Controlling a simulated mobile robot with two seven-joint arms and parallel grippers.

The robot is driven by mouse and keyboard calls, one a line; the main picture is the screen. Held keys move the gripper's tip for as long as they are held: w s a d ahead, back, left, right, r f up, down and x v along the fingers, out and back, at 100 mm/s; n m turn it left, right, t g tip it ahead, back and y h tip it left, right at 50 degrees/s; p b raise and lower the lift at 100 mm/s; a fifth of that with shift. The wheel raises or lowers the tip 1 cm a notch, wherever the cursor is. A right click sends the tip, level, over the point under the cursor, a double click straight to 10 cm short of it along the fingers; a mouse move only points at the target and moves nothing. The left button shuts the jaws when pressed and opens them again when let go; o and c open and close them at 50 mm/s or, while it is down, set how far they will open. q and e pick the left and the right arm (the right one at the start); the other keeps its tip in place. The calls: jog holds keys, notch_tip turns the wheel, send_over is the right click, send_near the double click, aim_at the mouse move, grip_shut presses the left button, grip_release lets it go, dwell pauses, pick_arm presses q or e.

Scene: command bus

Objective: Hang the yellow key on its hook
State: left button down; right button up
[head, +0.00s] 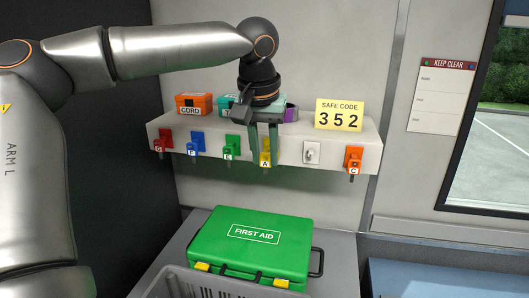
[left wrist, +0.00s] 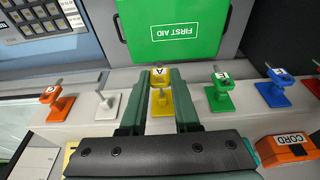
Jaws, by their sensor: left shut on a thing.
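The yellow key (head: 265,158) with an "A" tag is at the yellow hook plate (left wrist: 161,104) on the front of the pale ledge (head: 212,135). My left gripper (head: 264,146) reaches down from above, its two green fingers on either side of the key. In the left wrist view the key's tag (left wrist: 159,74) sits between the fingertips, in front of the yellow plate. The gripper is shut on the key. I cannot tell whether the key's weight rests on the peg. My right gripper is not in view.
Red, blue and green keys (head: 232,147) hang left of the yellow one. A bare white hook (head: 312,152) and an orange key (head: 353,160) are to its right. Boxes and a safe code sign (head: 339,114) stand on the ledge. A green first aid case (head: 250,243) lies below.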

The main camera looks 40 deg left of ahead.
pick_arm(q)
jog(key=shift+w+a, duration=0.35)
jog(key=shift+w, duration=0.25)
dwell(1.1)
jog(key=shift+w+a, duration=0.1)
jog(key=shift+w, duration=0.15)
jog(key=shift+f, duration=0.15)
dwell(0.4)
jog(key=c, duration=0.6)
grip_release()
jog(key=shift+o, duration=0.2)
jog(key=shift+v, duration=1.4)
